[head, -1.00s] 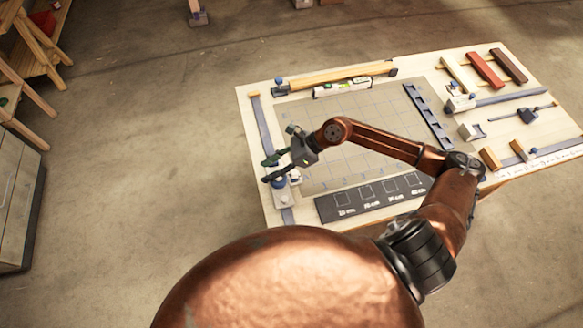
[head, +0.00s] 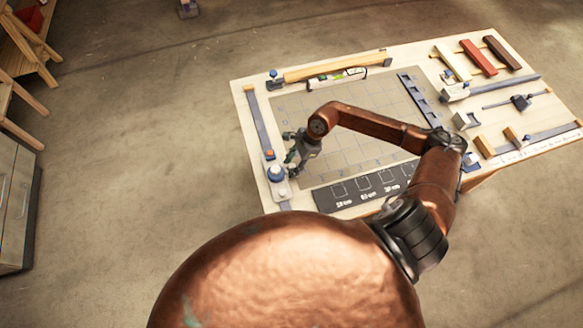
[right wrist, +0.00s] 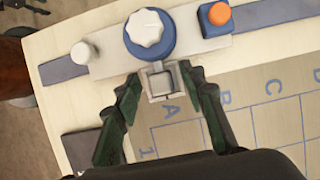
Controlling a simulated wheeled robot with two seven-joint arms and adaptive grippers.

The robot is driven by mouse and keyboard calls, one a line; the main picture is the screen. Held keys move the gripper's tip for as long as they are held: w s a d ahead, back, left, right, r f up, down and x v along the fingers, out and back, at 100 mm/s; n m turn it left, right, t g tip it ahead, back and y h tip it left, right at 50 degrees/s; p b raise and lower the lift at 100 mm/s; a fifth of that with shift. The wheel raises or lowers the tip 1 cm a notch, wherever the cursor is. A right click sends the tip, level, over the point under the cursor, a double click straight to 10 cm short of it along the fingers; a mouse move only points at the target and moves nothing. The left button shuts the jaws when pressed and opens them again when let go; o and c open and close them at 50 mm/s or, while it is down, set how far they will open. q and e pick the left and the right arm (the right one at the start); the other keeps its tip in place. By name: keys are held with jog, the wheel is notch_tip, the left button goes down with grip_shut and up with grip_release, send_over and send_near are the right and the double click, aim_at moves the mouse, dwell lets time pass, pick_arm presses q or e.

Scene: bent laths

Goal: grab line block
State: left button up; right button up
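The line block (head: 277,174) sits on the dark rail at the left side of the board. It is a pale block with a blue-and-white knob and an orange button. In the right wrist view, the line block (right wrist: 185,35) has a small square metal lug (right wrist: 163,84) on its near side. My right gripper (head: 292,151) is beside the block at its right. In the right wrist view, the green fingers of my right gripper (right wrist: 160,77) are apart, one on each side of the lug; contact cannot be told. My left gripper is out of view.
A grey gridded plate (head: 350,120) fills the middle of the table (head: 245,110). A dark strip with marked squares (head: 365,187) lies along the front. A wooden bar (head: 335,68) lies at the back. Coloured laths (head: 478,57), clamps and small blocks occupy the right side.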

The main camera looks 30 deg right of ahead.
jog(key=shift+f, duration=0.1)
jog(key=shift+c, duration=0.2)
grip_shut()
dwell(0.5)
